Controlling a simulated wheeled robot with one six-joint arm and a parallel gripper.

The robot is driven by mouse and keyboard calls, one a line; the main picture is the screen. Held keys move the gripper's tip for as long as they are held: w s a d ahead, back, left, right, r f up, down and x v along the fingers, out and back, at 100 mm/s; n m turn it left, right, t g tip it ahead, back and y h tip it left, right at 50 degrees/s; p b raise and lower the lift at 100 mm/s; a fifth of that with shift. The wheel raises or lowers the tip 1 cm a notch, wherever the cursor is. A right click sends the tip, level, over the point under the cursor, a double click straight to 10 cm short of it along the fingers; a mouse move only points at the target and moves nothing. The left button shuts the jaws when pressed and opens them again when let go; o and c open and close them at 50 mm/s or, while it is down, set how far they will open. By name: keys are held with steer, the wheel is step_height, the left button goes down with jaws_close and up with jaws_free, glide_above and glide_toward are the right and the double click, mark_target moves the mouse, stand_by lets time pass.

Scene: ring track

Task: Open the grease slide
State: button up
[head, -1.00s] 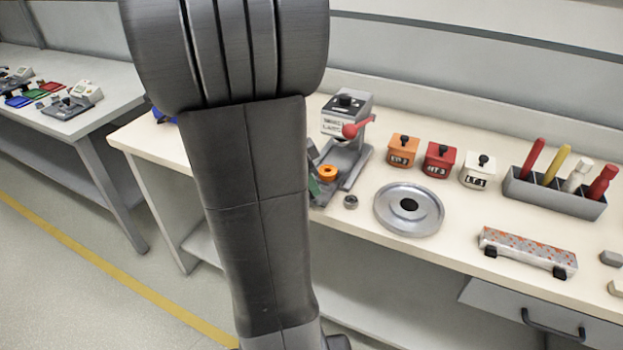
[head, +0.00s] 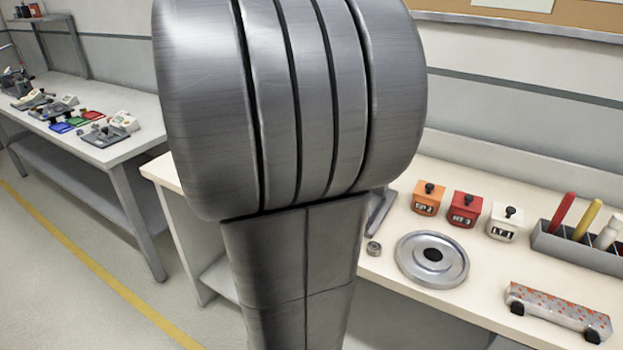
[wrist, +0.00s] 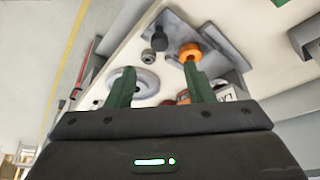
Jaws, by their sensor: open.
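I cannot make out for sure which part is the grease slide. In the wrist view, an orange ring-shaped piece (wrist: 190,52) sits on a grey fixture (wrist: 208,66), with a black knob (wrist: 160,40) beside it. My gripper (wrist: 160,75) has two green fingers, spread apart with nothing held. It is over the bench, with the right fingertip close to the orange piece in the picture; I cannot tell whether they touch. In the head view my arm hides the gripper and most of the fixture; only a grey base edge (head: 379,216) shows.
A small metal ring (head: 373,248) and a round metal plate (head: 420,274) lie on the bench (head: 480,295). Orange (head: 427,200), red (head: 464,210) and white (head: 504,223) boxes stand behind. A tool rack (head: 575,252) and patterned bar (head: 556,311) are at right. Another bench (head: 90,155) stands left.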

steer(key=v, duration=0.3)
steer(key=shift+a+r, duration=0.1)
steer(key=shift+r, duration=0.25)
steer(key=b+x, duration=0.1)
steer(key=x, duration=1.3)
steer(key=shift+a, duration=0.1)
steer(key=shift+w+d, duration=0.2)
steer(key=shift+w, duration=0.2)
steer(key=shift+r, duration=0.1)
